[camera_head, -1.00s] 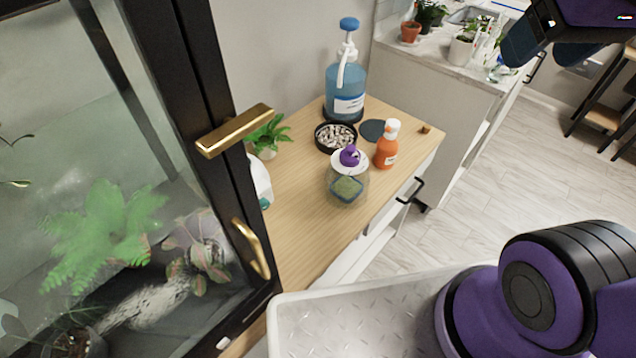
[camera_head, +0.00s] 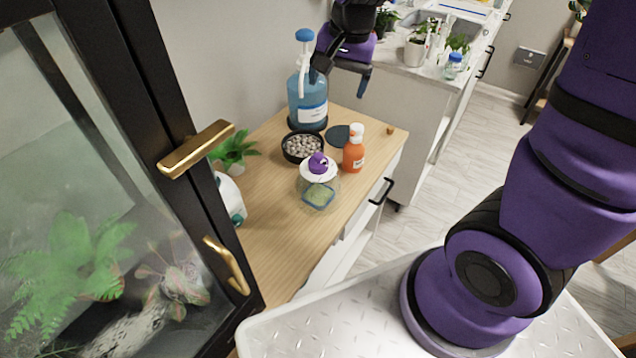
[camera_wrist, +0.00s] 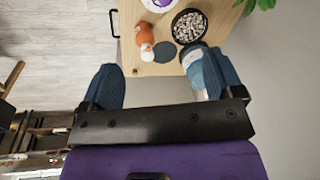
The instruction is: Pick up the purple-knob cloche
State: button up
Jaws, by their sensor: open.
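The purple-knob cloche (camera_head: 319,182) is a clear glass dome with a white top and a round purple knob. It stands upright on the wooden cabinet top, over a small green item with a blue rim. In the wrist view only its top (camera_wrist: 158,4) shows, cut off by the upper edge. My gripper (camera_head: 340,76) is open and empty. It hangs above the far end of the cabinet, near the blue pump bottle, up and behind the cloche and clear of it. Its two blue fingers also show apart in the wrist view (camera_wrist: 155,70).
An orange bottle (camera_head: 354,150) stands close right of the cloche. A black bowl of pebbles (camera_head: 302,146), a dark round disc (camera_head: 338,136) and the blue pump bottle (camera_head: 308,100) are behind. A small plant (camera_head: 233,150) and a black-framed glass cabinet (camera_head: 150,90) are left. The near wooden top is clear.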

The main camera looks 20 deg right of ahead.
aim_at(318, 154)
jog(key=w+f+m, duration=0.1)
jog(key=f, duration=0.3)
jog(key=w+a+f+m+g, duration=0.1)
jog(key=w+f, duration=0.1)
jog(key=f, duration=0.3)
jog(key=w+a+f+m+h, duration=0.1)
jog(key=f, duration=0.4)
jog(key=shift+w+a+m+g, duration=0.15)
jog(key=shift+w+m+g, duration=0.15)
jog(key=shift+w+m, duration=0.1)
jog(key=shift+f, duration=5.6)
grip_shut()
